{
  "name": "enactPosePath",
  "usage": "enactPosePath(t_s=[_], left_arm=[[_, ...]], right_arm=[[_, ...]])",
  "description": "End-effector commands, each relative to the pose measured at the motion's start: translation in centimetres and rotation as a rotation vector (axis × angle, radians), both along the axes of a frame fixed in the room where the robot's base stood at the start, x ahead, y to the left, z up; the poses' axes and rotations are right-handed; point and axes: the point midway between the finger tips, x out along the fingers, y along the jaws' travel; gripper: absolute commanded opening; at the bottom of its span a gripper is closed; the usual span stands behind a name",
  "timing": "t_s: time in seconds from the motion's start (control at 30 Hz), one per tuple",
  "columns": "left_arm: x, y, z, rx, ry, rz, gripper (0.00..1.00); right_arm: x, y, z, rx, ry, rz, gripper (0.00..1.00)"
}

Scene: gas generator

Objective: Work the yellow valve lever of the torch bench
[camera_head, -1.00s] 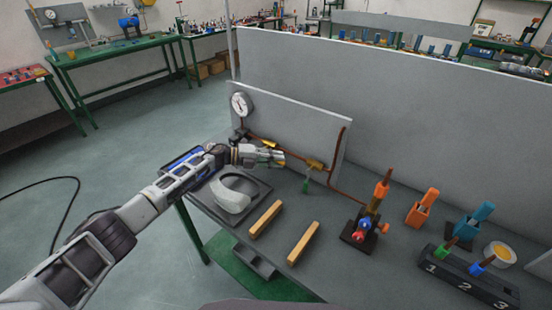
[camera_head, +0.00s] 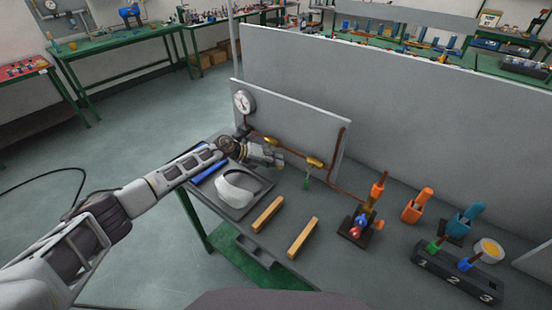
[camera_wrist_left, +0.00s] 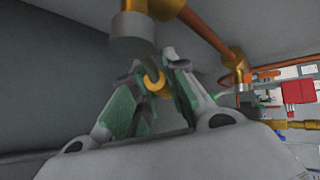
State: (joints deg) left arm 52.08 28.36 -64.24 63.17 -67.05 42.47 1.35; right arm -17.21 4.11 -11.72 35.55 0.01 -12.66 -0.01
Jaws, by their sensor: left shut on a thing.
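The pipe board (camera_head: 295,122) stands upright on the grey bench with a gauge (camera_head: 244,101) and a copper pipe. A yellow valve part (camera_head: 271,141) shows on the pipe just behind my left gripper (camera_head: 276,158). In the left wrist view, my left gripper (camera_wrist_left: 157,88) is shut on the yellow valve lever (camera_wrist_left: 154,82), whose rounded end shows between the two green-padded fingers. The rest of the lever is hidden by the fingers and a grey cylindrical part. A second yellow valve (camera_head: 314,162) with a green handle (camera_head: 306,183) sits further right. My right gripper is not in view.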

Motion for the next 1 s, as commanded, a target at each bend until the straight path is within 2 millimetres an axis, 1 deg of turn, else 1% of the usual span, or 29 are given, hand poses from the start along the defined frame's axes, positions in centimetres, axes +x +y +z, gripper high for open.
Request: enactPosePath(t_s=[0.23, 0.53, 0.57, 0.7, 0.93, 1.0], left_arm=[[0.1, 0.1, -0.1, 0.02, -0.014, 0.0, 0.0], [0.0, 0.1, -0.2, 0.02, -0.013, 0.001, 0.0], [0.0, 0.1, -0.2, 0.02, -0.013, 0.001, 0.19], [0.0, 0.1, -0.2, 0.02, -0.012, 0.0, 0.37], [0.0, 0.1, -0.2, 0.019, -0.013, 0.0, 0.37], [0.0, 0.1, -0.2, 0.019, -0.013, 0.0, 0.37]], right_arm=[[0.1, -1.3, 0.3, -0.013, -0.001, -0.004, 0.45], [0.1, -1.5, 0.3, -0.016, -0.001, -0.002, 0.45], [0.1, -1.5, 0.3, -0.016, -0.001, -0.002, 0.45], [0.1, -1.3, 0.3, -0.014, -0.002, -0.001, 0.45], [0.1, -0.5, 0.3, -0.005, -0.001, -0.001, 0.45], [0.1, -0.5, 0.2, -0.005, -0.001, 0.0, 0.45]])
